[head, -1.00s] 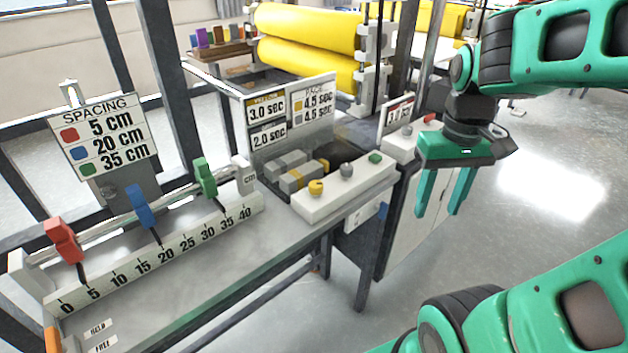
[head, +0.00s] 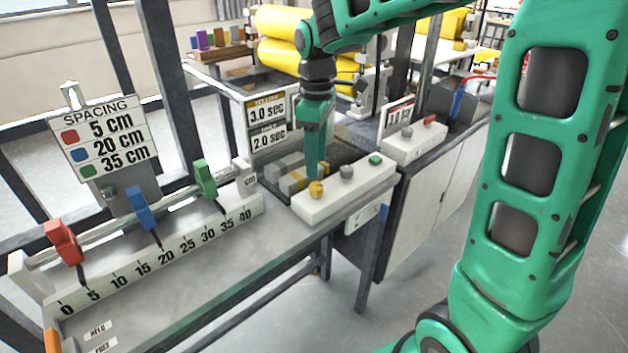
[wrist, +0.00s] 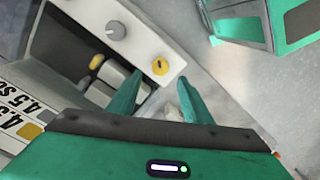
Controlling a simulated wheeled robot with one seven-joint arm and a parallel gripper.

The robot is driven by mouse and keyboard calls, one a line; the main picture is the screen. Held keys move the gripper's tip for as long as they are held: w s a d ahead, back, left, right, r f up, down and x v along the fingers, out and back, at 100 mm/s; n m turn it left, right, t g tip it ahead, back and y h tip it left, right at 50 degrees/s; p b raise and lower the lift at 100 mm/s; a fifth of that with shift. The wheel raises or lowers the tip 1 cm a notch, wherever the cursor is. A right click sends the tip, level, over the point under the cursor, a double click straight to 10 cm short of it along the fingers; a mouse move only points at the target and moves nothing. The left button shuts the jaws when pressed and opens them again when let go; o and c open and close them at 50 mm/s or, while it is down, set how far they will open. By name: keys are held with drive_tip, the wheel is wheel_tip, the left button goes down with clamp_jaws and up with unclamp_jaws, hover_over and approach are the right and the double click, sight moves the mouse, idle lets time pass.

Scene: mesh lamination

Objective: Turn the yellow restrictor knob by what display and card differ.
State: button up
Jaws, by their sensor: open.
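The yellow knob (head: 317,190) sits on the near left end of the white control strip (head: 335,202). My gripper (head: 312,174) is open and points down just above and behind it. In the wrist view the yellow knob (wrist: 160,66) shows between and beyond the two fingertips (wrist: 162,82); it appears free of them.
A grey knob (head: 347,171) and a green button (head: 375,160) share the strip. Grey and yellow blocks (head: 291,183) lie behind it. A ruler rail (head: 160,255) with coloured clamps is at left, and a second control box (head: 415,142) at right.

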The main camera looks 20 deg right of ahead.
sight(316, 186)
wheel_tip(316, 186, down, 7)
drive_tip(key=shift+r, duration=0.1)
drive_tip(key=shift+c, duration=0.3)
drive_tip(key=c, duration=1)
